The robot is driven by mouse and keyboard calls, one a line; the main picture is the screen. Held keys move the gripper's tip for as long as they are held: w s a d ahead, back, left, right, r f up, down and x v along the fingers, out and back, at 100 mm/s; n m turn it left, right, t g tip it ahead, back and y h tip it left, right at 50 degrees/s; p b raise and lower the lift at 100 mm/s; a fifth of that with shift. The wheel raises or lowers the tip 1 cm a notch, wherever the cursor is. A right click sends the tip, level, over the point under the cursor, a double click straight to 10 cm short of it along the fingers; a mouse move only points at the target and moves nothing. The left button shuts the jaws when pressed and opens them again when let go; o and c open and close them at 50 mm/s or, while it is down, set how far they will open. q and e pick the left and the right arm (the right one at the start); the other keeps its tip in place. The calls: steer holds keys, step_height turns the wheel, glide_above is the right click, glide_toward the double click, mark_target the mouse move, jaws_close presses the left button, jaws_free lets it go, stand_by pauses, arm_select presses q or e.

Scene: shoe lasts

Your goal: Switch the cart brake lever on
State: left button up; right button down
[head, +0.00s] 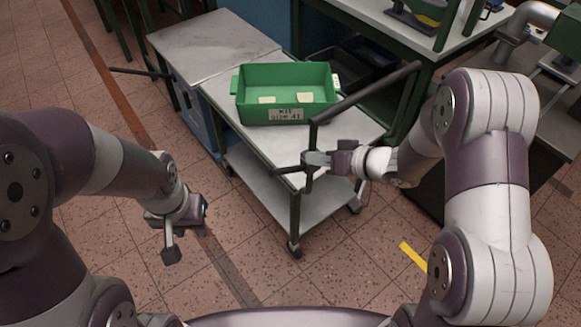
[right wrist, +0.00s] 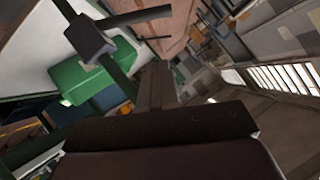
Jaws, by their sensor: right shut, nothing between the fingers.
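The cart (head: 262,162) stands in the middle of the head view, with a grey top, a lower shelf and dark green posts. A dark lever (head: 288,170) sticks out to the left from the post at the cart's near right corner. In the right wrist view a dark block with a rod (right wrist: 140,17) sits on a green post and seems to be this lever. My right gripper (head: 308,158) is shut and empty, right at the post beside the lever. Whether it touches is unclear. My left gripper (head: 182,235) hangs over the floor left of the cart; its jaw opening is unclear.
A green crate (head: 288,113) with pale pieces inside stands on the cart top. The cart's push handle (head: 365,92) rises beside my right arm. A grey-topped cabinet (head: 200,45) is behind left, and a workbench (head: 400,30) behind right. The floor in front is clear.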

mark_target(281, 174)
steer(key=shift+w+a+f+b, duration=0.2)
steer(key=shift+w+a+f, duration=0.2)
steer(key=shift+a+f, duration=0.65)
steer(key=shift+w+a+f+b, duration=0.2)
steer(key=shift+w+a+f, duration=0.25)
steer(key=shift+a+f, duration=0.6)
steer(key=shift+w+a+f+b, duration=0.2)
steer(key=shift+w+a+f, duration=0.2)
steer(key=shift+a+f, duration=0.65)
steer(key=shift+f, duration=0.1)
steer(key=shift+s+a+f+n+t+h+b, duration=0.5)
steer(key=shift+f+b, duration=0.3)
steer(key=shift+b, duration=0.3)
steer(key=f+h+b, duration=0.1)
steer(key=b, duration=0.1)
steer(key=s+a+f+n+b, duration=0.1)
steer(key=f+b, duration=0.1)
steer(key=b, duration=0.1)
steer(key=a+f+n+t+h+b, duration=0.1)
steer(key=f+b, duration=0.1)
steer(key=shift+s+f+h, duration=0.15)
steer(key=shift+f+h, duration=0.1)
steer(key=shift+h, duration=0.05)
steer(key=shift+s+d+f, duration=0.1)
steer(key=shift+s+f, duration=0.05)
steer(key=shift+f, duration=0.05)
